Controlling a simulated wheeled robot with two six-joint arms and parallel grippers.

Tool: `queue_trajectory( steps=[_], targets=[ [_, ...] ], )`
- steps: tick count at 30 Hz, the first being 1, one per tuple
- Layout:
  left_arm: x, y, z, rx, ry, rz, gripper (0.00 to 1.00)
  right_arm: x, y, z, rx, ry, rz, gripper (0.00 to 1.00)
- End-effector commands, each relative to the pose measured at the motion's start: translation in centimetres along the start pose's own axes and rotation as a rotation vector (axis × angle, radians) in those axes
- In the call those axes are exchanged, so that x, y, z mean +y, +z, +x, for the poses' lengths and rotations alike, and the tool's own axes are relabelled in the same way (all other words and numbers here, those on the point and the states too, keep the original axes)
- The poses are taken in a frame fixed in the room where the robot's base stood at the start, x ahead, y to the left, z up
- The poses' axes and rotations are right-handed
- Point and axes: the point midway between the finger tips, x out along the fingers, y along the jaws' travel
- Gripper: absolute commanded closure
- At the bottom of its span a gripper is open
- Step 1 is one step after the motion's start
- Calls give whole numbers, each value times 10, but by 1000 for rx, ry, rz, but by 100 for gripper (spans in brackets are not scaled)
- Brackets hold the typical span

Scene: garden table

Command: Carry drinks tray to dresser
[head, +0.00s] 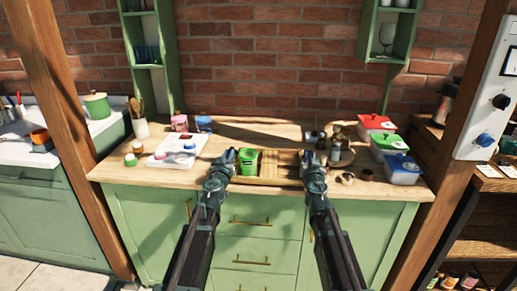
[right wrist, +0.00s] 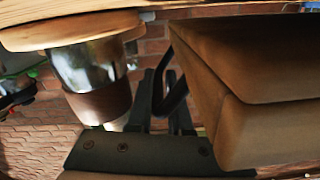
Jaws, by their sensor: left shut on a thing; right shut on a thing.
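The drinks tray (head: 278,166) is a small wooden tray at the front middle of the dresser's wooden top (head: 215,146) in the head view. A green can (head: 248,161) stands in its left part. My left gripper (head: 230,160) is shut on the tray's left end. My right gripper (head: 311,164) is shut on its right end. The right wrist view is turned over and shows a brown wooden block-like surface (right wrist: 265,95) beside the right gripper's dark fingers (right wrist: 168,100). I cannot tell whether the tray touches the dresser top.
Close right of the tray is a round board (head: 343,158) with jars, plus small brown cups (head: 367,174). Red-lidded (head: 377,123) and blue-lidded (head: 402,168) containers stand further right. A white tray (head: 172,159) lies left. A glass with a brown band (right wrist: 100,95) is near my right gripper.

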Motion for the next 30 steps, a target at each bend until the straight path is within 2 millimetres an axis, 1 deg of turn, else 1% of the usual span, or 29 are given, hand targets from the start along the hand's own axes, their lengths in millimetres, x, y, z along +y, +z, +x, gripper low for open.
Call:
queue_trajectory(
  steps=[1,6,7,11,12,19,23,26,30],
  targets=[
    [-6,6,0,2,-9,2,100,5,6,2,1,8,-3,100],
    [-7,12,0,1,-9,2,100,6,12,2,1,7,-3,100],
    [-6,10,0,2,-9,2,77,6,10,3,1,8,-3,77],
    [-5,10,0,1,-6,1,54,5,10,3,1,7,-3,53],
    [-4,10,0,1,-5,1,53,5,10,3,1,7,-3,52],
    [-3,9,0,0,-2,0,53,4,9,4,1,6,1,52],
    [-2,5,0,0,-2,0,53,4,5,5,1,6,2,52],
    [0,-2,0,0,-1,0,53,2,-2,5,1,7,2,52],
    [3,-17,0,0,-1,0,53,0,-17,6,1,7,1,52]
  ],
)
